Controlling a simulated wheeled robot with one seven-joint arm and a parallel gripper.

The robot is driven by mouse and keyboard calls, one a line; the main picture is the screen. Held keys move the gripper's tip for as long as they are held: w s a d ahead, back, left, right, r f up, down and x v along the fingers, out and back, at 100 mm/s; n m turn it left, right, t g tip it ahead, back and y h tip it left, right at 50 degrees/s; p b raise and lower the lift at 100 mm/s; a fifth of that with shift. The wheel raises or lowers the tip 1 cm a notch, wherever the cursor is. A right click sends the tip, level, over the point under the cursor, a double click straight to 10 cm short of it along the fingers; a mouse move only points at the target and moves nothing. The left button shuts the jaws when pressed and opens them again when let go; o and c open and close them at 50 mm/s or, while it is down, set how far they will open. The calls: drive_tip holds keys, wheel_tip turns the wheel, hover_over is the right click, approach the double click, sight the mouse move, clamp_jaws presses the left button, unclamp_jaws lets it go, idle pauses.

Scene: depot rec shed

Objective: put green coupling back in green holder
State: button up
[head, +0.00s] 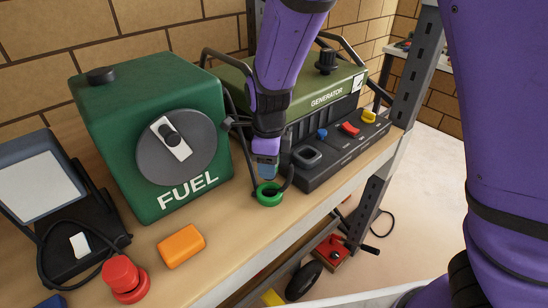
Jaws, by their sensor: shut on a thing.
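The green coupling (270,196) is a short green ring shape low at the front of the shelf, beside the fuel can. My gripper (267,171) reaches down from above and is shut on the coupling; the fingers partly hide its far side. A black hose or cable curves beside it. Whether the coupling touches the shelf is hard to tell. No holder is plainly green. A dark grey, square, empty-looking socket (307,156) sits at the near end of the generator's front panel, just right of my gripper.
The green fuel can (110,150) stands close on the left. The generator (335,85) is behind; its panel bears blue (322,134), red (350,129) and yellow (369,117) pieces. An orange block (181,246) and red knob (124,280) lie front left. The shelf's front edge (300,222) is near.

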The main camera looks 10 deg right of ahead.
drive_tip(key=shift+f, duration=2)
drive_tip(key=shift+f, duration=1.5)
drive_tip(key=o, duration=1.1)
drive_tip(key=shift+c, duration=0.2)
drive_tip(key=shift+r, duration=0.1)
